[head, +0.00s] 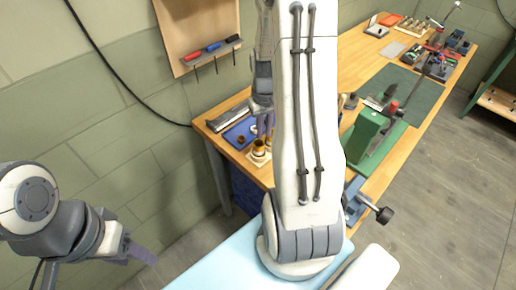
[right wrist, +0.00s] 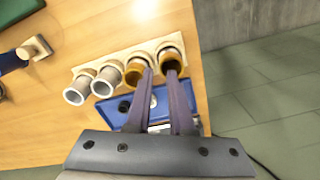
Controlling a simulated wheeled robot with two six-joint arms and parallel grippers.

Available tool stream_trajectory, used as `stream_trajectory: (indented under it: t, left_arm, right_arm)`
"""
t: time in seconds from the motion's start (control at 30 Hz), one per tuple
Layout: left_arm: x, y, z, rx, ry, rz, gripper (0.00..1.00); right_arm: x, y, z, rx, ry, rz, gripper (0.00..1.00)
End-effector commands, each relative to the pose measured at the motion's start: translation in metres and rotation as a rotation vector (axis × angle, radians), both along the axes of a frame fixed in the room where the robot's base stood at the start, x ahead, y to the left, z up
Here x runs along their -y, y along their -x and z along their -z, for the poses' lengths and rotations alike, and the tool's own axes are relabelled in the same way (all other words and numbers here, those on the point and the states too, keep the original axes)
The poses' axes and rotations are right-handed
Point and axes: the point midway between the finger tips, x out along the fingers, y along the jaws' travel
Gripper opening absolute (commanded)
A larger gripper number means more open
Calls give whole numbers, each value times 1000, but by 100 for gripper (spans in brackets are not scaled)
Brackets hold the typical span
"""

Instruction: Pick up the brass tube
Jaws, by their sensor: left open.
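Two brass tubes stand at the right end of a pale holder (right wrist: 92,66) in the right wrist view: one at the end (right wrist: 169,53) and one beside it (right wrist: 134,72). A brass tube also shows in the head view (head: 259,146). My right gripper (right wrist: 160,72) is open and empty over these two tubes. Its left finger overlaps the inner tube's edge and its right finger crosses the end tube's mouth. I cannot tell whether they touch. In the head view the right gripper (head: 265,125) is partly hidden by my arm. My left gripper (head: 143,254) is open and empty, away from the bench.
Two grey tubes (right wrist: 75,92) (right wrist: 105,80) stand in the same holder. A blue tray (right wrist: 115,112) lies close beside it on the wooden bench (head: 345,60). A green machine (head: 366,133) and a green mat (head: 407,90) are farther right. A tool board (head: 200,30) hangs on the wall.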

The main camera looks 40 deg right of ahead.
Motion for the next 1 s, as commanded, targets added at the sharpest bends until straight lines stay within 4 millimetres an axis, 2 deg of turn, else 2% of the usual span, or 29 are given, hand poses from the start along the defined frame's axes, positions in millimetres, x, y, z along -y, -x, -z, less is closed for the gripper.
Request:
stream_trajectory:
  t: [0.23, 0.5, 0.6, 0.83, 0.9, 1.0]
  left_arm:
    - [0, 0, -2, 0, 0, 0, 50]
    - [0, 0, -6, 0, 0, 0, 50]
    - [0, 0, -6, 0, 0, 0, 50]
    - [0, 0, -6, 0, 0, 0, 50]
    - [0, 0, -6, 0, 0, 0, 50]
    - [0, 0, -6, 0, 0, 0, 50]
  right_arm:
    - [-1, 0, 21, -2, -2, -1, 21]
    - [-1, 0, 60, -3, -2, -1, 21]
    - [-1, 0, 66, 0, 0, -1, 21]
    - [-1, 0, 67, 1, 0, 0, 21]
    - [-1, 0, 67, 1, 0, 0, 0]
    - [-1, 0, 67, 1, 0, 0, 0]
